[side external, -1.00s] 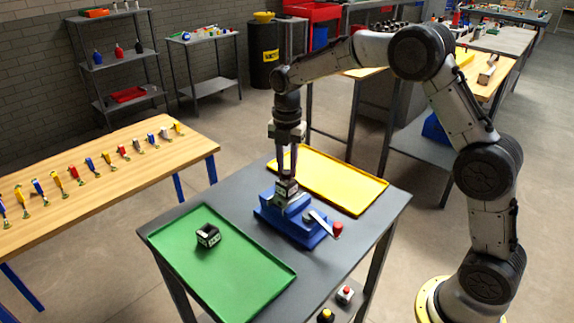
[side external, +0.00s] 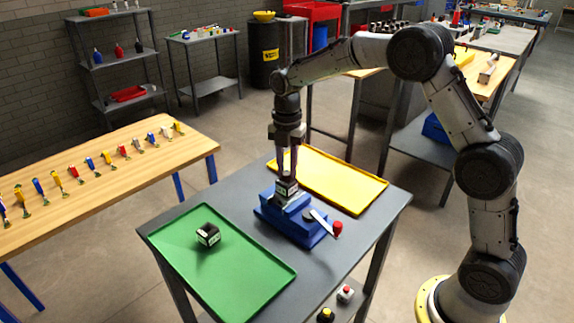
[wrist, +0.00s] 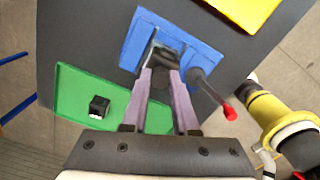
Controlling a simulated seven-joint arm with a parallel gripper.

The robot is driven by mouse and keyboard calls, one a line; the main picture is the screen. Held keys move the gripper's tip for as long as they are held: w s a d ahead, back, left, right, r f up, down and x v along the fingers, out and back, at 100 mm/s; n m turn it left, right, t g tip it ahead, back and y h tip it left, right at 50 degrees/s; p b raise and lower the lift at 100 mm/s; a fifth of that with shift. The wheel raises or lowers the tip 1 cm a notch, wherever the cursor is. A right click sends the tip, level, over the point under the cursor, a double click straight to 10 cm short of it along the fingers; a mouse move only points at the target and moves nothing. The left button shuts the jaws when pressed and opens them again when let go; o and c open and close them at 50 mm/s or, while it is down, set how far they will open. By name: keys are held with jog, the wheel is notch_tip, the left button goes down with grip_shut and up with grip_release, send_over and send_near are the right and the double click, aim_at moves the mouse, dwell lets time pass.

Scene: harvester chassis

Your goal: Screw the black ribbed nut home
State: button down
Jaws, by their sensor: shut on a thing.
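My gripper (side external: 287,178) points straight down over the blue fixture (side external: 304,233) on the grey table. Its fingers are shut on a small black nut (side external: 286,188) with pale markings, which sits on top of the fixture's grey clamp. In the wrist view the fingertips (wrist: 165,65) close in over the blue fixture (wrist: 145,38), and the nut is mostly hidden between them. I cannot tell how deep it sits on its thread. A second black block-like part (side external: 208,234) with white marks lies on the green tray (side external: 255,290); it also shows in the wrist view (wrist: 98,107).
A lever with a red knob (side external: 337,228) sticks out from the fixture's right side, close to my gripper. A yellow tray (side external: 345,190) lies empty behind. Two buttons (side external: 345,293) sit below the table's front right edge. A wooden bench (side external: 100,195) with several small tools stands left.

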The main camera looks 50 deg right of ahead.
jog(key=shift+f, duration=0.1)
jog(key=c, duration=0.6)
grip_release()
notch_tip(320, 180, up, 14)
